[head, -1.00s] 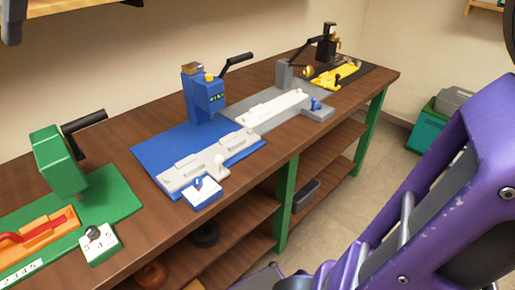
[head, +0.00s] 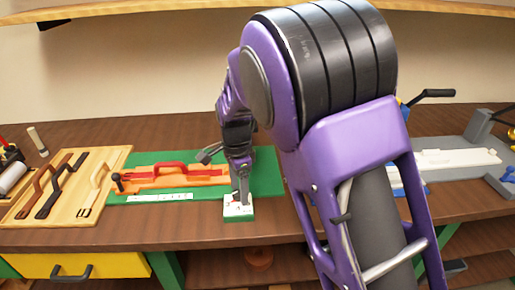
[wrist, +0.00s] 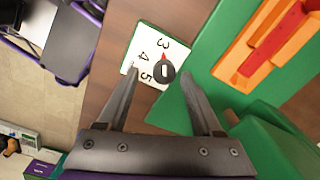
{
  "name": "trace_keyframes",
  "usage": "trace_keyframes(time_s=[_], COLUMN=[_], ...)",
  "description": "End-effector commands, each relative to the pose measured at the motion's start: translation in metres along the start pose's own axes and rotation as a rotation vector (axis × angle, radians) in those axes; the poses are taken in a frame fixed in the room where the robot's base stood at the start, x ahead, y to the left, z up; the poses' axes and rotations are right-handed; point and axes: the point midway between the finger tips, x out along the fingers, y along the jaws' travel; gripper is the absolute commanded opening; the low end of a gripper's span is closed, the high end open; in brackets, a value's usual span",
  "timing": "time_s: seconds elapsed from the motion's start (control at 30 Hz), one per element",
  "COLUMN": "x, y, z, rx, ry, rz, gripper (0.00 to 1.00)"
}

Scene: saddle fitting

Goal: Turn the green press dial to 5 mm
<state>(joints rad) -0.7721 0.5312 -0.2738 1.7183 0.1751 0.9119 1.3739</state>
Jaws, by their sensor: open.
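The green press dial (wrist: 164,71) is a dark round knob on a white plate marked 3, 4 and 5. Its red pointer faces the 3 in the wrist view. My gripper (wrist: 160,73) is open, with its fingertips on either side of the knob in that view. I cannot tell whether they touch it. In the head view my gripper (head: 241,198) points down over the dial's white plate (head: 238,212), and the knob is hidden there.
The green press base (head: 267,181) carries an orange fixture (head: 200,177) with a red handle. A wooden board (head: 110,160) with several handles lies to its left. My arm hides much of the bench's middle. White fixture parts (head: 450,160) lie at right.

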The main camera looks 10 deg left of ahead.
Motion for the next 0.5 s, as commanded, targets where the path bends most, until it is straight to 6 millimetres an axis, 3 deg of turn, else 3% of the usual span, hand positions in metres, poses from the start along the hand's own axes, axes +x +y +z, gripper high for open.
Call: trace_keyframes(time_s=[0.13,0.5], x=[0.002,0.0006], y=[0.0,-0.0003], z=[0.0016,0.0021], rx=[-0.003,-0.004], ry=[0.0,0.0], rz=[0.004,0.004], gripper=[0.65,0.0])
